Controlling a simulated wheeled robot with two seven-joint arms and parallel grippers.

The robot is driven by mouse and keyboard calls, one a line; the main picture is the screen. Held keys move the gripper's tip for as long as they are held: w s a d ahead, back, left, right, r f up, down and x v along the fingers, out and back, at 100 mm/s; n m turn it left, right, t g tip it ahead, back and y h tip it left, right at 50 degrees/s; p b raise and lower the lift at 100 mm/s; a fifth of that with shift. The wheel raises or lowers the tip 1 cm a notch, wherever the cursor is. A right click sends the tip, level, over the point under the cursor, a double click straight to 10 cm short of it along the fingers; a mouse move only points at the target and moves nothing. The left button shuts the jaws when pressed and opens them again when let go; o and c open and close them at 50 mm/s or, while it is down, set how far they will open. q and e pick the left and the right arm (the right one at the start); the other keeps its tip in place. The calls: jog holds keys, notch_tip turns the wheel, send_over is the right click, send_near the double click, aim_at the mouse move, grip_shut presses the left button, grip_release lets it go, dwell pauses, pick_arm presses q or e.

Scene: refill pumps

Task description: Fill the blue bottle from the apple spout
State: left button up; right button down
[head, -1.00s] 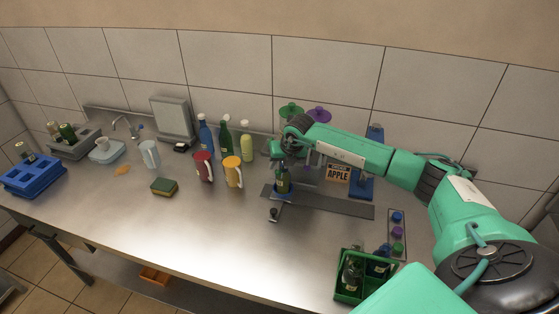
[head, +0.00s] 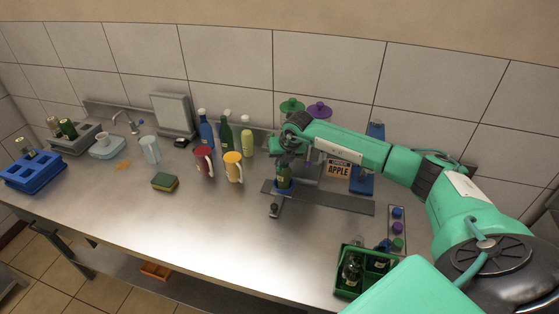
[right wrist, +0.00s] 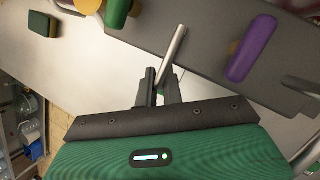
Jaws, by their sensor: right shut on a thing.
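My right gripper (right wrist: 163,88) is shut on a slim metal rod (right wrist: 175,48) in the right wrist view. In the head view my right gripper (head: 287,152) is at the left end of the grey plate, and its hold is hidden by my own wrist. A green bottle-like thing (head: 284,180) stands in a blue ring just below it. A short dark-tipped bar (head: 274,210) juts toward the front there. The APPLE sign (head: 339,169) is to the right, beside a blue stand (head: 362,182). A blue bottle (head: 206,131) stands at the back. My left gripper is out of view.
A purple handle (right wrist: 252,48) lies right of the gripped rod. A green crate (head: 347,292) holds bottles at the front right. The front middle of the table is clear.

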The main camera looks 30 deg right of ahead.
jog(key=shift+s+a+r, duration=0.1)
jog(key=shift+s+r, duration=0.05)
jog(key=shift+r, duration=1.8)
jog(key=c, duration=1.4)
grip_release()
jog(key=shift+s+r, duration=0.1)
jog(key=shift+s, duration=0.05)
jog(key=shift+o, duration=0.2)
jog(key=shift+s+r, duration=0.1)
jog(key=shift+r, duration=0.1)
jog(key=shift+r, duration=0.25)
jog(key=b+v, duration=0.5)
jog(key=v, duration=0.8)
jog(key=shift+s, duration=0.2)
